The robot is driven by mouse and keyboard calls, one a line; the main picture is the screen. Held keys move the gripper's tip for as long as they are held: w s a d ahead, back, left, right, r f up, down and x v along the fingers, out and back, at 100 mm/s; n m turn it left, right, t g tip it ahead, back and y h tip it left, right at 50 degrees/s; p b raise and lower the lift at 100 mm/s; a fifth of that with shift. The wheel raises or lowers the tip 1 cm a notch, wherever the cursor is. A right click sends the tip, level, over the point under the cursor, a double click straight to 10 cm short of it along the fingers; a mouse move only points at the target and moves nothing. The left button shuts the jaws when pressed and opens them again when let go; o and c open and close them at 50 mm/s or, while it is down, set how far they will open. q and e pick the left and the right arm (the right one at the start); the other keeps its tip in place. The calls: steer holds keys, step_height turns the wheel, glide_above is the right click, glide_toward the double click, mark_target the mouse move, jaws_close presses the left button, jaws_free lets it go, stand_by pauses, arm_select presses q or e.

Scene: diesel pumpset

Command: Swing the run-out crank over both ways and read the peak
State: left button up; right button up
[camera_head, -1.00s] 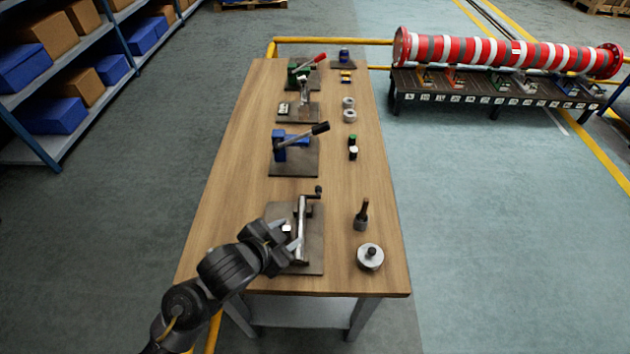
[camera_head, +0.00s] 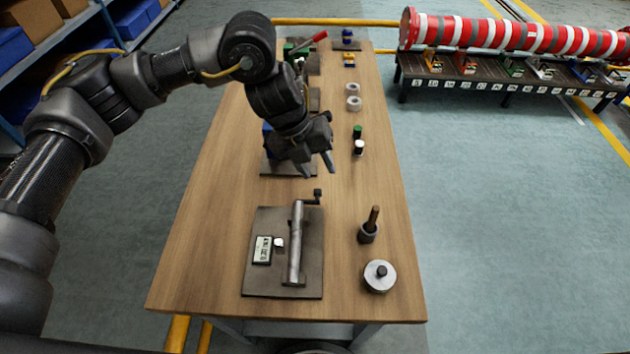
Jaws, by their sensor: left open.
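The run-out fixture stands on a grey plate (camera_head: 263,225) at the near part of the bench. A grey bar (camera_head: 296,245) lies along it, with a small dark crank (camera_head: 312,197) at its far end. A small display (camera_head: 262,249) sits on the plate left of the bar; its digits are too small to read. My left gripper (camera_head: 319,170) is open and empty, pointing down above the bench, a little beyond the crank and apart from it. My left arm comes in from the left and arches over the bench. My right gripper is not in view.
The wooden bench (camera_head: 195,236) also holds a dark peg tool (camera_head: 370,228) and a round metal disc (camera_head: 380,278) to the right. Small bottles (camera_head: 358,147) and rings (camera_head: 353,103) stand farther back. My arm mostly hides the blue-handled fixture. The near left bench is clear.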

mark_target(317, 191)
arm_select(q)
steer(key=shift+y, duration=0.5)
steer(key=f, duration=0.2)
steer(key=w+f+p, duration=0.1)
steer(key=f, duration=0.2)
steer(key=f+p, duration=0.1)
steer(key=f, duration=0.2)
steer(key=shift+w+a+f, duration=0.15)
steer(key=shift+w+f, duration=0.05)
steer(key=shift+f, duration=0.6)
jaws_close()
